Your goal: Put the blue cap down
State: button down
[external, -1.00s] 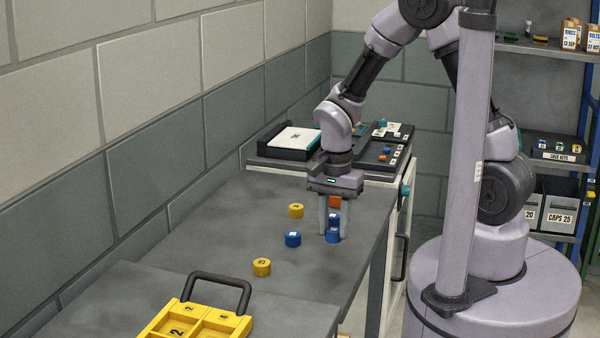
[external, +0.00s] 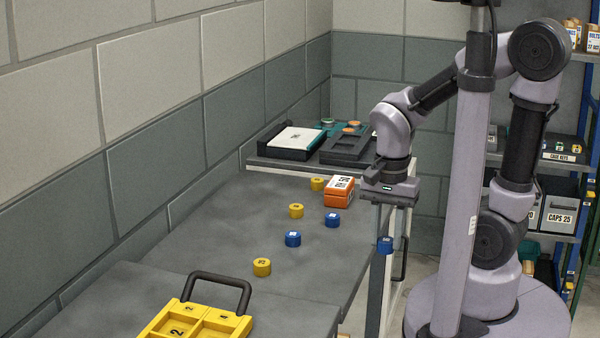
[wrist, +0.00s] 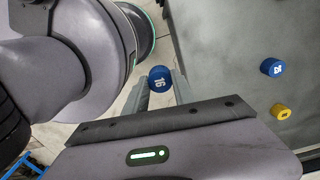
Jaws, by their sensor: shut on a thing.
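A blue cap marked 16 (wrist: 160,79) is between the fingers of my gripper (wrist: 160,88) in the wrist view. In the external view my gripper (external: 386,238) points down, shut on this blue cap (external: 385,246) low between its fingertips. The cap appears just off the right edge of the grey table (external: 215,225), with pale floor behind it in the wrist view. Two other blue caps stand on the table, one in the middle (external: 293,239) and one nearer the right edge (external: 332,220).
Yellow caps (external: 262,267) (external: 296,210) (external: 317,184) stand on the table. An orange box (external: 338,198) with white labels is near its right edge. A yellow tray (external: 243,327) with a dark handle is at the front. Dark trays (external: 286,153) are at the back. Bare tabletop lies between the caps.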

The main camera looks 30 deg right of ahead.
jog(key=w+a+r+p, duration=0.4)
jog(key=w+a+p, duration=0.35)
jog(key=w, duration=0.25)
jog(key=shift+n, duration=0.5)
jog(key=w+a+f+p, duration=0.1)
jog(key=w+a, duration=0.1)
jog(key=a, duration=0.1)
jog(key=w+a+f+p, duration=0.2)
jog(key=w+a, duration=0.1)
jog(key=w+a+f+p, duration=0.1)
jog(key=w+a+p, duration=0.1)
jog(key=a, duration=0.1)
jog(key=shift+w+a+f, duration=0.1)
jog(key=shift+w+f, duration=0.15)
jog(key=shift+f, duration=0.15)
jog(key=b, duration=0.2)
send_over(223, 240)
jog(key=shift+f, duration=0.8)
jog(key=shift+f+b, duration=0.55)
jog(key=shift+f, duration=1.3)
jog(key=c, duration=1.1)
grip_release()
jog(key=shift+o, duration=0.2)
